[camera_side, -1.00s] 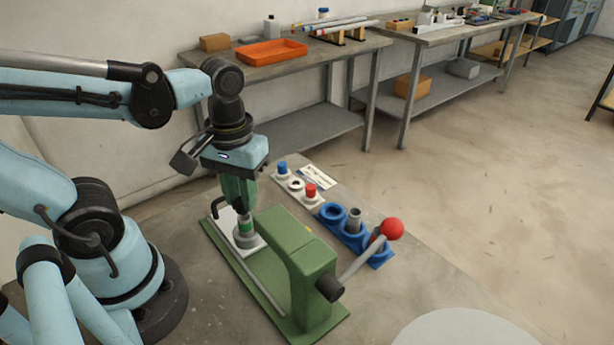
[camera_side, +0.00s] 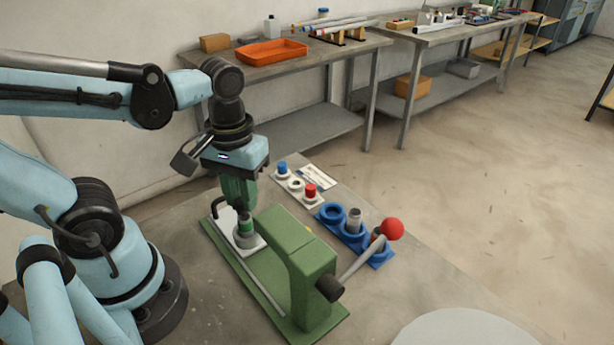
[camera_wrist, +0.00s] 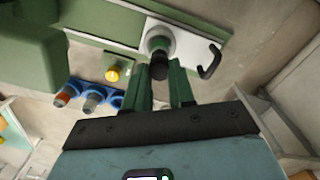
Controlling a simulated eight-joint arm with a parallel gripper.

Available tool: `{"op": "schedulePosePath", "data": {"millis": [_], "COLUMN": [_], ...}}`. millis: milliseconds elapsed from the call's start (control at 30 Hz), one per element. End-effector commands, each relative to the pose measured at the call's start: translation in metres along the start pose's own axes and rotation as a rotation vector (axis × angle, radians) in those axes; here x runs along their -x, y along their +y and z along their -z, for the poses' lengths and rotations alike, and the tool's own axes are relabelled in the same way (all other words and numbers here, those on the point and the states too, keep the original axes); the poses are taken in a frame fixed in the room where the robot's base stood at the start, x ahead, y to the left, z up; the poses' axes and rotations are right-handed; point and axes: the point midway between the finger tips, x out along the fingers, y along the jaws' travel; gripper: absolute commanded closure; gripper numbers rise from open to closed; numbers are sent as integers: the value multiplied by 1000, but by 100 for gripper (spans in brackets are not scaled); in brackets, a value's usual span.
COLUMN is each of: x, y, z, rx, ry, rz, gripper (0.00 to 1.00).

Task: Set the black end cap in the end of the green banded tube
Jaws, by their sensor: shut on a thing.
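The green banded tube (camera_side: 246,230) stands upright on the white plate of the green jig. In the wrist view the tube (camera_wrist: 160,38) is seen from above, with its green band around it. My gripper (camera_side: 243,208) points down just over the tube's top end. Its green fingers are shut on the black end cap (camera_wrist: 159,70), a dark round piece between the fingertips. The cap is in line with the tube's end. The fingers partly hide the cap, and I cannot tell whether it touches or enters the tube.
The green press body (camera_side: 300,265) with its red-knobbed lever (camera_side: 392,229) stands close to the right of the tube. A black hook (camera_wrist: 210,62) rises beside the white plate. Blue ring holders (camera_side: 333,213), a blue cap (camera_side: 282,166) and a red cap (camera_side: 310,190) stand farther right.

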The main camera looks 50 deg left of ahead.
Motion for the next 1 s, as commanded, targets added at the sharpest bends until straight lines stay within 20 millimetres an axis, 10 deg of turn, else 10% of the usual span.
{"op": "schedulePosePath", "data": {"millis": [767, 800, 1000], "x": [-13, -13, -13], "y": [0, 0, 0], "z": [0, 0, 0], "rx": [0, 0, 0], "ry": [0, 0, 0], "rz": [0, 0, 0], "gripper": [100, 72, 46]}}
